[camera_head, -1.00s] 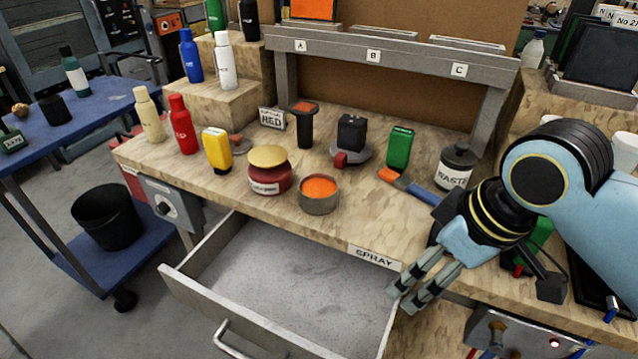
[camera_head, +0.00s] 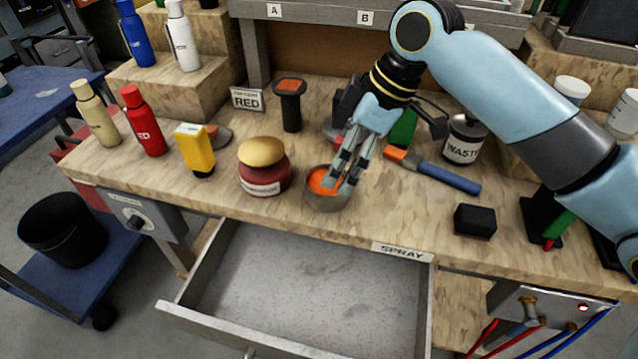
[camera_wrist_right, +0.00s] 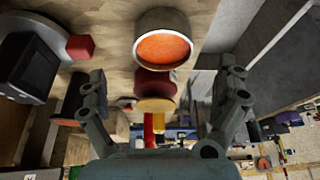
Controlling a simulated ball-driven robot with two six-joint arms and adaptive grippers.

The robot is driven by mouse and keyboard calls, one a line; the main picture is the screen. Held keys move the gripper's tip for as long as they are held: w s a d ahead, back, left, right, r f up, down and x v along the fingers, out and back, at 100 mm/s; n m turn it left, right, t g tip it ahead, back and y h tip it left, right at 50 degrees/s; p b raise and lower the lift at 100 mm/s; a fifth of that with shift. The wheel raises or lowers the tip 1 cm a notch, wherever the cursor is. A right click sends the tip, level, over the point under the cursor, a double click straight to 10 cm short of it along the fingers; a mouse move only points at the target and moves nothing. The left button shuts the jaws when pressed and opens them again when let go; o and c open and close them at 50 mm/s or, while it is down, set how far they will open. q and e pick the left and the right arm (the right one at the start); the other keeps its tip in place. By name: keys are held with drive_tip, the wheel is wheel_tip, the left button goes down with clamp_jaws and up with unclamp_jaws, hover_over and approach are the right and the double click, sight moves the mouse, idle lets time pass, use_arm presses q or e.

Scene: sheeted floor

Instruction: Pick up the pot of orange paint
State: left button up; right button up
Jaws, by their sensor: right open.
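The pot of orange paint (camera_head: 325,188) is a small open grey pot with orange paint inside. It stands upright on the wooden bench top, behind the open drawer. My right gripper (camera_head: 345,178) reaches down from the upper right, its fingertips over the pot's right side and hiding part of it. In the right wrist view the pot (camera_wrist_right: 163,40) lies ahead, beyond the two spread fingers (camera_wrist_right: 165,90), with nothing between them. I cannot tell whether a fingertip touches the pot. My left gripper is not in view.
A red jar with a tan lid (camera_head: 263,166) stands close left of the pot. A blue-handled brush (camera_head: 435,172) and black block (camera_head: 475,221) lie to the right. The drawer (camera_head: 290,280) is open in front. Bottles (camera_head: 143,120) stand at the left.

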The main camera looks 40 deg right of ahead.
drive_tip(key=shift+x, duration=1)
drive_tip(key=shift+a+f, duration=0.15)
drive_tip(key=shift+f, duration=0.25)
drive_tip(key=x, duration=0.3)
drive_tip(key=shift+s+a+f, duration=0.1)
drive_tip(key=shift+f, duration=0.25)
drive_tip(key=shift+w+a+f, duration=0.15)
drive_tip(key=shift+w+f, duration=0.05)
drive_tip(key=shift+f, duration=0.25)
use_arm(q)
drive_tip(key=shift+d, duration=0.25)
use_arm(e)
drive_tip(key=c, duration=1.6)
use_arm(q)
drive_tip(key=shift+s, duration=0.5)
use_arm(e)
drive_tip(key=shift+c, duration=0.4)
drive_tip(key=shift+r, duration=0.15)
